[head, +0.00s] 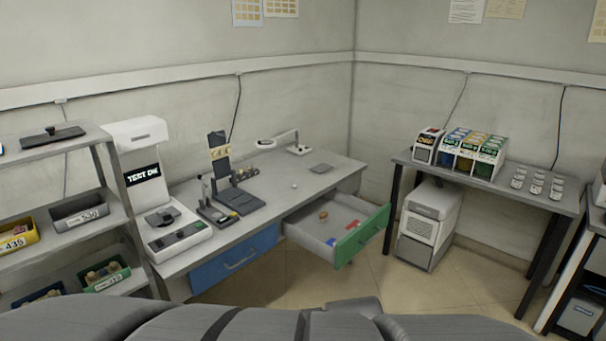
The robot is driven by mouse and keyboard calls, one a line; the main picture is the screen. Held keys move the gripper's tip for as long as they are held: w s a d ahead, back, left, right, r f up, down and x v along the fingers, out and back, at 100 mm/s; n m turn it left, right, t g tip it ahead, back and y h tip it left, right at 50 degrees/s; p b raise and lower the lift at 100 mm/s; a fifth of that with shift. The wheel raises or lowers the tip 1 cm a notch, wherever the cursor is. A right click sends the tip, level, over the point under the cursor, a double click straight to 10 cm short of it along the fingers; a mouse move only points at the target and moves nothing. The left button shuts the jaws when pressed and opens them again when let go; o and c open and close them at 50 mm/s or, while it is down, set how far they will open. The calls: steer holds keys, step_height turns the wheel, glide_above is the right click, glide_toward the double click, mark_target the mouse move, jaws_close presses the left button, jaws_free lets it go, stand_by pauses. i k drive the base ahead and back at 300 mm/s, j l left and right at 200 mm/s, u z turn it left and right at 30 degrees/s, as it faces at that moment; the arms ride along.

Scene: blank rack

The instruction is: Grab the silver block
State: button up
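I cannot make out a clear silver block in the head view. A small flat grey piece (321,168) lies on the workbench near its back right, but I cannot tell if it is metal or a block. Small cylindrical pieces stand in bins on the rack at the left, too small to tell their material. My gripper is not in view; only dark grey parts of my own body show along the bottom edge.
The grey workbench (262,185) carries a test machine (158,190) and a black stand (228,180). An open drawer (312,247) with a green front juts out. The rack (98,148) holds a green bin (108,286). A side table (415,162) stands right. Floor shows between.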

mark_target(161, 212)
steer(key=i+j+u, duration=0.25)
steer(key=i, duration=0.7)
steer(key=i+j+u, duration=0.1)
steer(key=i+u, duration=0.2)
steer(key=i, duration=0.6)
